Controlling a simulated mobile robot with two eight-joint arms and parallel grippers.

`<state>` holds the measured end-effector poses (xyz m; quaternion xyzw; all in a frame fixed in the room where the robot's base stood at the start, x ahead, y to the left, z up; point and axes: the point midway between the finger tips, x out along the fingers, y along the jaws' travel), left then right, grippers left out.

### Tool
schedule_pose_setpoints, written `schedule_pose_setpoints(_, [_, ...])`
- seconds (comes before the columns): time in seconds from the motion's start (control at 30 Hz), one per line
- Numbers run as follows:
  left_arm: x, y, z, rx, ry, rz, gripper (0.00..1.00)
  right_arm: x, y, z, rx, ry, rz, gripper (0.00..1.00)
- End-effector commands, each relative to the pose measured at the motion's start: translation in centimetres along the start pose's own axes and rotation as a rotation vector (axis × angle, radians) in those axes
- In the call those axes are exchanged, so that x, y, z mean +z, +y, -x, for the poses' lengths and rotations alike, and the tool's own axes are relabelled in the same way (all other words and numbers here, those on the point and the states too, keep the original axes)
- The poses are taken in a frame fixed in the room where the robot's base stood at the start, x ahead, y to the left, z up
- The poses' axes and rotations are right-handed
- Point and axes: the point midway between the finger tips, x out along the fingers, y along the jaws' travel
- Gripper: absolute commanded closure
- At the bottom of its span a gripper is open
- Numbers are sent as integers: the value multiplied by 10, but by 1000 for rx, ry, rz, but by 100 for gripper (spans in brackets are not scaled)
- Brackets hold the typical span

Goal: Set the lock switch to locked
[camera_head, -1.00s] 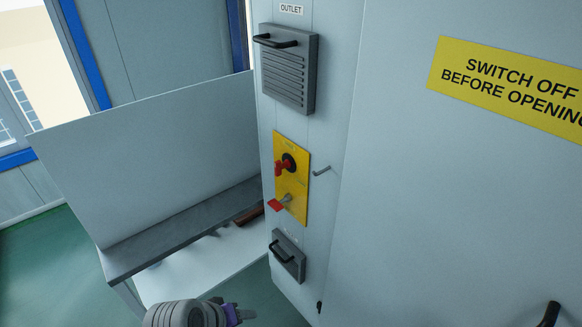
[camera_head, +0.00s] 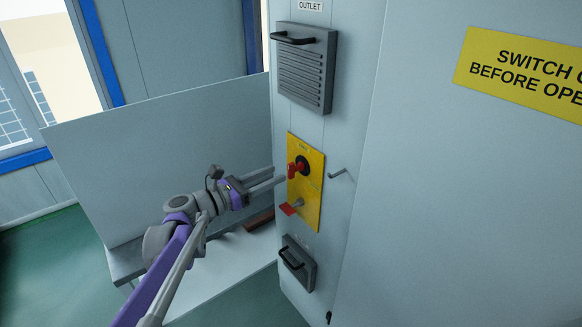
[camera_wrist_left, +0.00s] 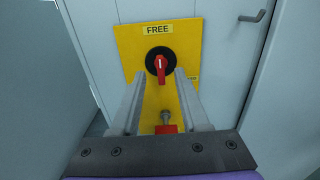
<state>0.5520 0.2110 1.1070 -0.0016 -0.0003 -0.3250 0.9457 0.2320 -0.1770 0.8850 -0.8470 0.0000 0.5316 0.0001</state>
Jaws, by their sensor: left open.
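The lock switch is a red handle on a black round base (camera_head: 303,164) on a yellow plate (camera_head: 313,190). In the left wrist view the red handle (camera_wrist_left: 160,67) stands vertical, with its white mark towards the FREE label (camera_wrist_left: 158,29) above. A label at the plate's right is partly hidden by a finger. My left gripper (camera_head: 283,180) is open in front of the plate. In the left wrist view its fingertips (camera_wrist_left: 160,74) appear on either side of the handle's lower end; contact cannot be told. My right gripper is not in view.
A red-tipped toggle (camera_head: 292,207) sits below the switch. A bent metal hook (camera_head: 340,174) sticks out at the right. Vented outlet box (camera_head: 306,70) is above, a small handled box (camera_head: 298,264) below. A bench (camera_head: 225,265) with a tall back panel stands at the left.

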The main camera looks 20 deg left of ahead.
Motion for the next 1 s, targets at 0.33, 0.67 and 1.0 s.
schedule_pose_setpoints(0.33, [0,-1,-57,-1,1,-3,55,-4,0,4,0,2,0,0])
schedule_pose_setpoints(0.67, [0,-1,-66,0,1,-3,55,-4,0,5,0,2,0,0])
schedule_pose_setpoints(1.0, [0,-1,-66,0,1,-3,100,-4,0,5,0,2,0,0])
